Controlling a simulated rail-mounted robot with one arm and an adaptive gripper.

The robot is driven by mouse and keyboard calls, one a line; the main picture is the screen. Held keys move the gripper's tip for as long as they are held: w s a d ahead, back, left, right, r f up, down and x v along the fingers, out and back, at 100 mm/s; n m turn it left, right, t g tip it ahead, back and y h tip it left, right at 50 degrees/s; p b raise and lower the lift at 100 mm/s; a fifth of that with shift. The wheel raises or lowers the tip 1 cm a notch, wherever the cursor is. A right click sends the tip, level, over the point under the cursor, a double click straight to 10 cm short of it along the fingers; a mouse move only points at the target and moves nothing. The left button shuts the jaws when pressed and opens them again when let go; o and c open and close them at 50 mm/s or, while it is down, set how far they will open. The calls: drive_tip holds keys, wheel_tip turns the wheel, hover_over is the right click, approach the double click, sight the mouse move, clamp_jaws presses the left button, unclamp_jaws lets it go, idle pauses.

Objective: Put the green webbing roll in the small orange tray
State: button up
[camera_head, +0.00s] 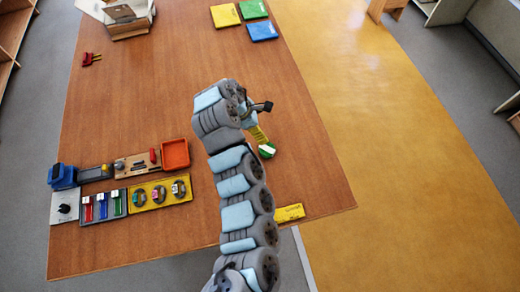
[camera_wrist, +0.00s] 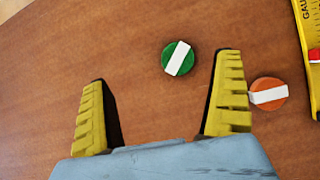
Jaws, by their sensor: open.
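The green webbing roll (camera_head: 267,150) is a small disc with a white band, lying on the wooden table just beside my gripper (camera_head: 262,120). In the wrist view the green roll (camera_wrist: 177,58) lies ahead of and between the spread yellow fingers of my gripper (camera_wrist: 163,67), nearer the right finger, with nothing held. An orange roll with a white band (camera_wrist: 268,93) lies just right of the right finger; I cannot make it out in the head view. The small orange tray (camera_head: 175,142) stands left of my arm, and its inside looks empty.
A yellow item (camera_head: 289,212) lies near the table's front right edge. An open carton (camera_head: 118,14), red item (camera_head: 91,59) and flat coloured pieces (camera_head: 226,15) lie farther back. The table's middle is clear.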

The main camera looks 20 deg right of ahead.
drive_tip(key=a, duration=0.3)
drive_tip(key=g+y+b, duration=0.1)
drive_tip(key=b, duration=0.3)
approach(267, 149)
drive_tip(key=x, duration=0.2)
drive_tip(key=shift+s+d+f, duration=0.2)
drive_tip(key=shift+s, duration=0.05)
drive_tip(key=shift+d+f, duration=0.35)
drive_tip(key=shift+f, duration=0.3)
drive_tip(key=shift+w+p+x, duration=0.1)
drive_tip(key=shift+p+x, duration=0.3)
drive_tip(key=shift+x, duration=1.05)
drive_tip(key=shift+w+p+x, duration=0.15)
drive_tip(key=shift+p+x, duration=0.2)
drive_tip(key=shift+x, duration=1.15)
drive_tip(key=shift+a, duration=0.15)
drive_tip(key=c, duration=1.3)
